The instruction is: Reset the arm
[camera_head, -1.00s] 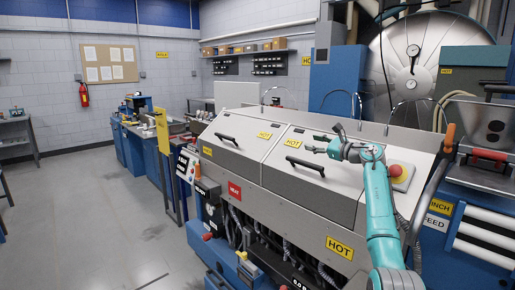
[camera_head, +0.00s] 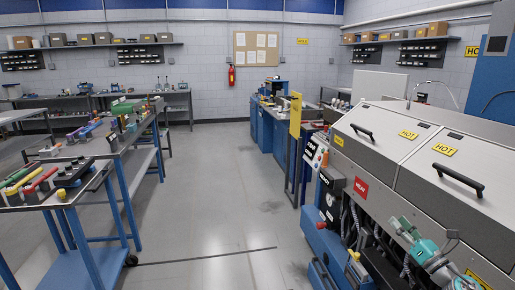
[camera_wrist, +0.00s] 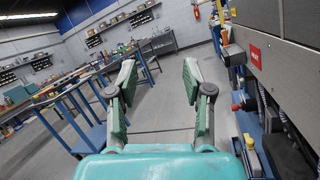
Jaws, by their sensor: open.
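My gripper (camera_wrist: 160,75) is open and empty in the wrist view. Its two grey-green fingers stand apart, with grey floor showing between them. In the head view my gripper (camera_head: 425,235) is at the lower right, in front of the grey machine (camera_head: 375,160) with the HOT labels. Only a short teal part of my arm shows there; the rest is cut off by the bottom edge. I cannot tell the exact gap between gripper and machine front.
The machine front with a red HEAT label (camera_head: 361,188) and hoses is close on the right. A blue-legged cart (camera_head: 68,198) with coloured tools stands at the left. The floor (camera_head: 215,200) between is clear. A red fire extinguisher (camera_head: 231,76) hangs on the back wall.

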